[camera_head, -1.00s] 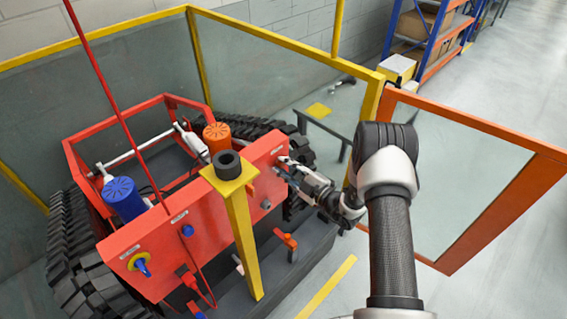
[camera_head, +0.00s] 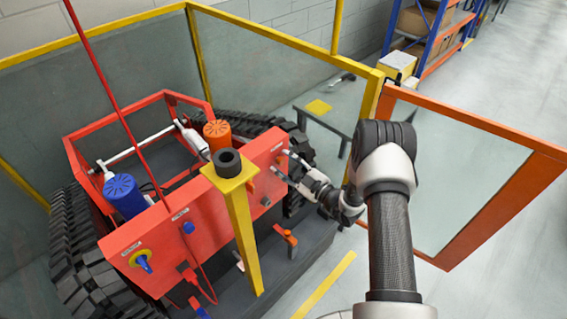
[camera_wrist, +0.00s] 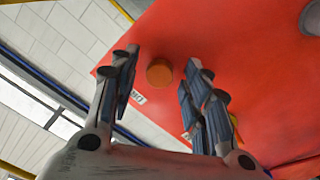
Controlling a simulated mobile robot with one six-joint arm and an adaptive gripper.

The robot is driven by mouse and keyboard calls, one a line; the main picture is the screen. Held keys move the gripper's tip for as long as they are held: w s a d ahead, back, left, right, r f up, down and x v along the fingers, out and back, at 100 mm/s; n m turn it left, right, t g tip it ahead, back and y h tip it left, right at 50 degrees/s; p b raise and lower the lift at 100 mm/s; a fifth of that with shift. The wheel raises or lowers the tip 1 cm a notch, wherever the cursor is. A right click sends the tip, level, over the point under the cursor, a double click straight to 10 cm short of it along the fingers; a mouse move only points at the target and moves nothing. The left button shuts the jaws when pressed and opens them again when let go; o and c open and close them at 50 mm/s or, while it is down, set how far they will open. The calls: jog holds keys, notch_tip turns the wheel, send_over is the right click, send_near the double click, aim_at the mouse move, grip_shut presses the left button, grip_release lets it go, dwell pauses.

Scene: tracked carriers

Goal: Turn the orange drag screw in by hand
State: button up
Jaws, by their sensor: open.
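The orange drag screw (camera_wrist: 159,72) shows in the wrist view as a small round orange-brown knob on the red panel (camera_wrist: 230,50). My gripper (camera_wrist: 161,62) is open, with one finger on each side of the screw and a visible gap to it on both sides. Whether the fingertips reach past the screw's face I cannot tell. In the head view my gripper (camera_head: 282,166) is at the right end of the carrier's red panel (camera_head: 150,235), fingers spread. I cannot make out the screw there.
A yellow post (camera_head: 240,235) with a black ring stands in front of the panel, left of my gripper. A red-orange lever (camera_head: 287,236) is below my gripper. An orange-framed glass gate (camera_head: 460,180) is right of my arm. Orange (camera_head: 217,134) and blue (camera_head: 123,196) cylinders stand behind the panel.

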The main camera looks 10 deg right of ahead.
jog(key=n+b, duration=0.2)
jog(key=n, duration=0.4)
jog(key=shift+f+n+b, duration=0.15)
jog(key=shift+n+b, duration=0.15)
jog(key=shift+b, duration=0.05)
jog(key=n+b, duration=0.1)
jog(key=n, duration=0.2)
jog(key=n+b, duration=0.2)
jog(key=n, duration=0.3)
jog(key=shift+n+b, duration=0.3)
jog(key=n+b, duration=0.2)
jog(key=n, duration=0.2)
jog(key=shift+n, duration=0.4)
jog(key=n+b, duration=0.5)
jog(key=n, duration=0.1)
jog(key=shift+f, duration=0.2)
jog(key=n, duration=0.3)
jog(key=shift+r, duration=0.4)
jog(key=shift+c, duration=0.3)
